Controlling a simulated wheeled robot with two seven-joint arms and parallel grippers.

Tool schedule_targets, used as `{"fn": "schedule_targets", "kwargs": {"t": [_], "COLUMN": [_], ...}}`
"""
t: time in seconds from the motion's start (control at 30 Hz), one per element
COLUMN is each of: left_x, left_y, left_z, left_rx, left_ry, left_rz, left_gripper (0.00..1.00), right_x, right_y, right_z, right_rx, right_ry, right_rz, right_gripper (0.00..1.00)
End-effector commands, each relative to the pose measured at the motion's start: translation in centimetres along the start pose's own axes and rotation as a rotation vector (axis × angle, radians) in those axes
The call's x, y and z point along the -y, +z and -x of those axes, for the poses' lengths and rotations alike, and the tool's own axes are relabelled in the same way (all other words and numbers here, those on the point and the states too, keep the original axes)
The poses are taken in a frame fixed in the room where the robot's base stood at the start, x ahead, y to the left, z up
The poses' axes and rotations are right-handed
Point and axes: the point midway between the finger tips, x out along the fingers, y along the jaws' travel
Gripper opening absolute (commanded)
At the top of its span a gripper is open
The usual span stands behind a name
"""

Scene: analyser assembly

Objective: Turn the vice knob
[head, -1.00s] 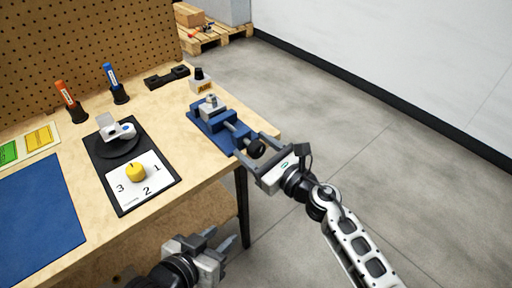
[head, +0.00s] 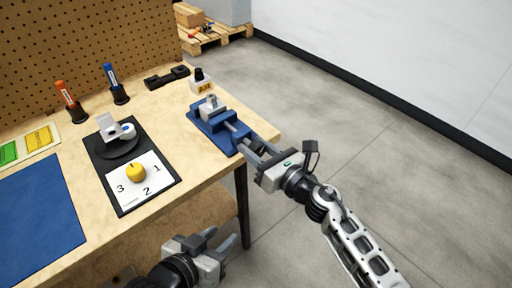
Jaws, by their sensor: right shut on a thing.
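The blue vice (head: 222,138) stands at the right end of the wooden table, with a grey metal part (head: 211,103) at its rear. Its screw end points toward the table's right edge. My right gripper (head: 257,149) is shut on the vice's black knob, which the fingers and palm now mostly hide. My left gripper (head: 221,237) is open and empty, low in front of the table's front edge and away from the vice.
A black tray (head: 103,178) with a yellow knob (head: 136,173) on a numbered card lies left of the vice. A small black-topped device (head: 200,82) stands behind the vice. Orange (head: 66,96) and blue (head: 110,75) markers stand in holders. Open floor lies to the right.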

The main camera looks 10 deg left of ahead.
Motion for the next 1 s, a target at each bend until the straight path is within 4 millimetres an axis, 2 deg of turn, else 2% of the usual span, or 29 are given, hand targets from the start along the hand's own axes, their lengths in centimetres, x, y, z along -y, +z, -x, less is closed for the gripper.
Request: {"fn": "schedule_targets", "kwargs": {"t": [0.2,0.5,1.0], "left_x": [-0.03,-0.03,-0.01], "left_y": [-0.08,-0.04,0.03], "left_z": [0.07,0.09,0.08], "left_rx": [0.001,0.003,0.005], "left_ry": [0.0,0.0,0.0], "left_rz": [0.001,0.002,0.002], "left_gripper": [0.36,0.36,0.36], "right_x": [0.04,0.05,0.07], "right_y": [-0.03,-0.06,-0.09], "right_z": [0.04,0.04,0.05], "right_rx": [0.004,0.009,0.01], "right_ry": [0.0,0.0,-0.001], "right_rz": [-0.153,-0.29,-0.326], "right_gripper": [0.15,0.15,0.15]}}
